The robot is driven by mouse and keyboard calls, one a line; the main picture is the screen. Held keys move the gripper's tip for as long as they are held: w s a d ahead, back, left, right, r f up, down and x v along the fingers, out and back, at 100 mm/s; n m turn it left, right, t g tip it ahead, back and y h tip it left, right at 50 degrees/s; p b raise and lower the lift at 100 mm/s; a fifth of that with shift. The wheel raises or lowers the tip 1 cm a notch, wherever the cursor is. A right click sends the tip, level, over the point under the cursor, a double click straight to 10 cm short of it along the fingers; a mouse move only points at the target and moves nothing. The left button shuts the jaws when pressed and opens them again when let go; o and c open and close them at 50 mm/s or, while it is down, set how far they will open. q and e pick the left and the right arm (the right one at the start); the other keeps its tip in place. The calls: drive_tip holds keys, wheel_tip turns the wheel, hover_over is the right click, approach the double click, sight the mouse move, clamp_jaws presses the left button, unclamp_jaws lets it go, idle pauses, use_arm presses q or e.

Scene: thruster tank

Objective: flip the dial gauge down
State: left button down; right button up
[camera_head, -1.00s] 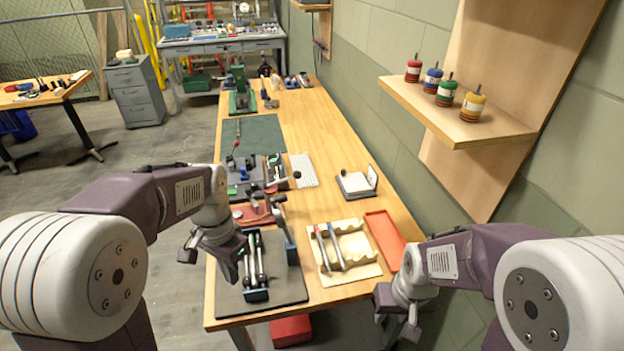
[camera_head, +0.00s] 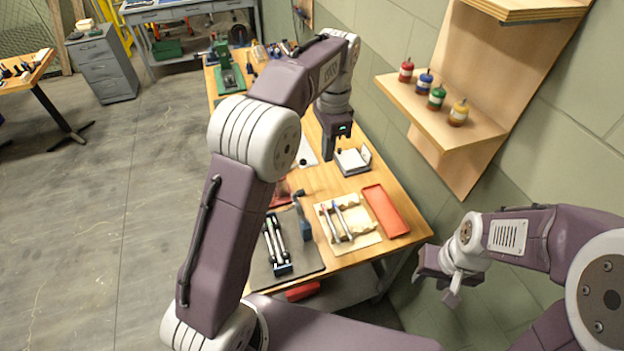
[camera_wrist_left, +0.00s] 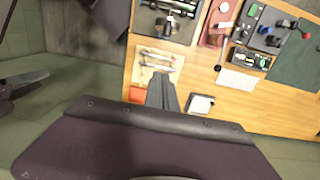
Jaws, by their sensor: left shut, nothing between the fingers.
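A bench fixture with two silver rods (camera_head: 273,240) lies on a dark mat (camera_head: 310,262) at the near end of the workbench. Beside it stands a blue block with a grey arm raised above it (camera_head: 302,215), which may be the dial gauge; its dial face cannot be made out. The fixture is partly in the left wrist view (camera_wrist_left: 172,8) at the top edge. My left gripper (camera_head: 328,150) is shut and empty, pointing down over the bench beyond the fixture. It also shows in the left wrist view (camera_wrist_left: 162,85). My right gripper (camera_head: 440,285) hangs off the bench's right side; its jaws are unclear.
A cream tray (camera_head: 347,222) with two slim tools and a red-orange tray (camera_head: 384,210) lie right of the fixture. A small white-topped box (camera_head: 352,161) stands near my left gripper. A wall shelf (camera_head: 440,125) holds several coloured bottles. My left arm covers the bench's left side.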

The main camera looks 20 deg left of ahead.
use_arm(q)
drive_tip(key=s+a+f, duration=0.1)
drive_tip(key=a+f, duration=0.1)
drive_tip(key=f, duration=0.3)
drive_tip(key=s+a+f+p, duration=0.1)
drive_tip(key=f, duration=0.4)
drive_tip(key=shift+s+a+f+p, duration=0.25)
drive_tip(key=shift+a+f+p, duration=0.05)
drive_tip(key=shift+a+f, duration=0.1)
drive_tip(key=shift+w, duration=0.1)
